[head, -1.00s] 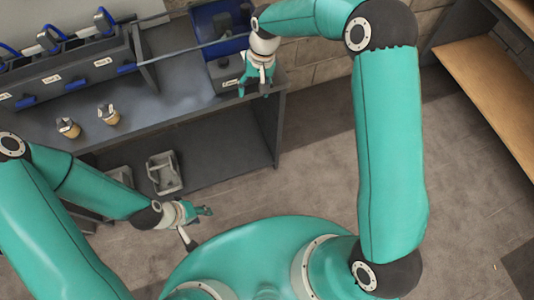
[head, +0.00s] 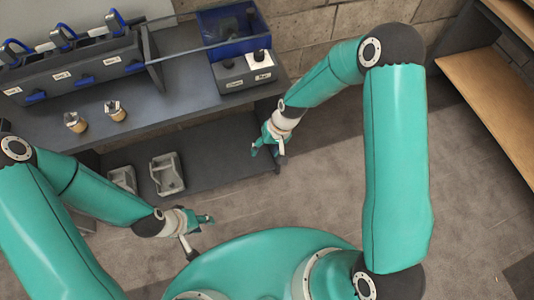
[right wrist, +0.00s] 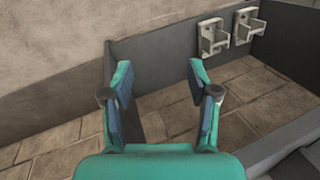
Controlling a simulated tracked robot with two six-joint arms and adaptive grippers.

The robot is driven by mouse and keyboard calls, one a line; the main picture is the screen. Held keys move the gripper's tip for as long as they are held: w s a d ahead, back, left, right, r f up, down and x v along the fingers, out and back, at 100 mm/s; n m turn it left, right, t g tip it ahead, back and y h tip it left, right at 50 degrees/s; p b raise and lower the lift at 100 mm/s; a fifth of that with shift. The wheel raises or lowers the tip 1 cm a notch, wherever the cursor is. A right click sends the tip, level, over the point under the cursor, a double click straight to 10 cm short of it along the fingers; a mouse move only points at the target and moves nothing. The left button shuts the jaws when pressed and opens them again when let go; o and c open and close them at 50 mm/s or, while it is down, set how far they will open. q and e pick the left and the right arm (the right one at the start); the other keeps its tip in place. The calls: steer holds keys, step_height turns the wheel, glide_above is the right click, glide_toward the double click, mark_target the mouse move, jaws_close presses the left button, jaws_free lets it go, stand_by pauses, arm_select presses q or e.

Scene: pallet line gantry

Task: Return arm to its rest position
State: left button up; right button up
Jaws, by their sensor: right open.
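My right gripper (head: 268,151) is open and empty in the head view, in front of the right end of the grey workbench (head: 200,104). In the right wrist view its two fingers (right wrist: 162,84) stand apart with nothing between them. My left gripper (head: 208,219) is low, in front of the bench's lower shelf; it is small in the picture and its jaw opening is unclear.
A blue bin (head: 228,22) and a grey button box (head: 243,72) are at the bench's right end. Two small tan-based parts (head: 76,122) stand on the bench. Grey brackets (head: 167,174) lie on the lower shelf (head: 215,160). Wooden shelving (head: 490,95) is at right; floor between is clear.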

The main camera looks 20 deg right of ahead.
steer(key=shift+s+f, duration=0.25)
steer(key=shift+s, duration=0.15)
